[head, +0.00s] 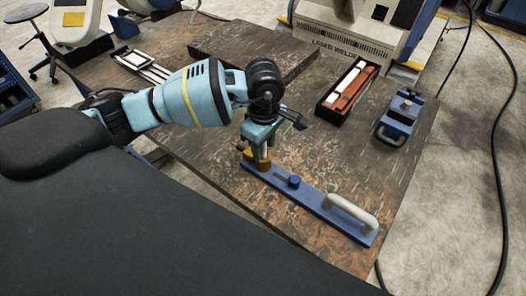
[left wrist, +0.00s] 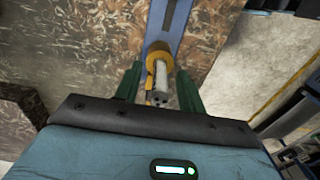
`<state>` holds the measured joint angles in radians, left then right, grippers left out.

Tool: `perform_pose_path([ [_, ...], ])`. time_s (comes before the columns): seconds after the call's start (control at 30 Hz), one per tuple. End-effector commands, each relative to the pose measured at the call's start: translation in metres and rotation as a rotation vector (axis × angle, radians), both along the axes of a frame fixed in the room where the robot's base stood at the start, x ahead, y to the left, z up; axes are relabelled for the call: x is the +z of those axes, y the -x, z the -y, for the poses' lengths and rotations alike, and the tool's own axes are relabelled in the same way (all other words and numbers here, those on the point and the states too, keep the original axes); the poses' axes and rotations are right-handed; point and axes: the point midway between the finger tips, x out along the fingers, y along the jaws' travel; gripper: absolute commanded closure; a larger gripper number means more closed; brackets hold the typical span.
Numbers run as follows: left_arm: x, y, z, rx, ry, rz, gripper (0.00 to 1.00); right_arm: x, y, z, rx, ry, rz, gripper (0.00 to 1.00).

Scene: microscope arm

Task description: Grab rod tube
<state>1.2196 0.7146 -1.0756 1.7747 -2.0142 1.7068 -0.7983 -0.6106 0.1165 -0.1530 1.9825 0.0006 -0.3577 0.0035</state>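The rod tube (left wrist: 160,84) is a pale metal cylinder with a yellow collar (left wrist: 159,53) at its far end, seen in the left wrist view. It stands at the left end of a blue base plate (head: 317,203) on the table. In the head view its yellow part (head: 257,161) shows below my gripper, and the rest is mostly hidden. My left gripper (head: 258,134) is over that end, pointing down. In the left wrist view its two green fingers (left wrist: 158,86) are on either side of the tube, with gaps visible. My right gripper is not in view.
The blue plate has a blue knob (head: 294,182) and a pale handle (head: 350,214). Behind are a dark slab (head: 254,48), a black tray (head: 330,104) of red and white parts, and a blue device (head: 398,121). The table (head: 215,163) is bare left of the plate.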

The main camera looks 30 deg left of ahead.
Motion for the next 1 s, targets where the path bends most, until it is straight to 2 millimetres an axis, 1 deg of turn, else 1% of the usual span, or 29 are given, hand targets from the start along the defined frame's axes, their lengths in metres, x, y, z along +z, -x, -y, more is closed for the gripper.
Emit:
perform_pose_path([
  [0.23, -0.003, 0.000, 0.000, 0.000, 0.001, 0.000, 0.60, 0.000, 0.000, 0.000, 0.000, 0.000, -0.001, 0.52],
  [0.27, -0.003, 0.000, 0.000, 0.000, 0.001, 0.000, 0.62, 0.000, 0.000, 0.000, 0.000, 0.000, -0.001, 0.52],
  [0.5, -0.002, 0.000, 0.000, 0.000, 0.000, 0.001, 0.93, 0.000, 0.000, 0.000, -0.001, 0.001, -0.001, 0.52],
  [0.57, -0.002, 0.000, 0.000, 0.000, 0.000, 0.001, 1.00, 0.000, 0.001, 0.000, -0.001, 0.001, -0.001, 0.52],
  [0.87, -0.001, -0.001, 0.000, 0.000, 0.000, 0.002, 1.00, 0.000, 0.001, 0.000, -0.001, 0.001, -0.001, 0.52],
  [0.97, 0.006, -0.001, 0.000, 0.000, 0.001, 0.004, 1.00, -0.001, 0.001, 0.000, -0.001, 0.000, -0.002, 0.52],
  [1.0, 0.011, -0.001, 0.000, 0.000, 0.002, 0.005, 1.00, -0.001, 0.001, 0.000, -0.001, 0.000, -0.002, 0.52],
])
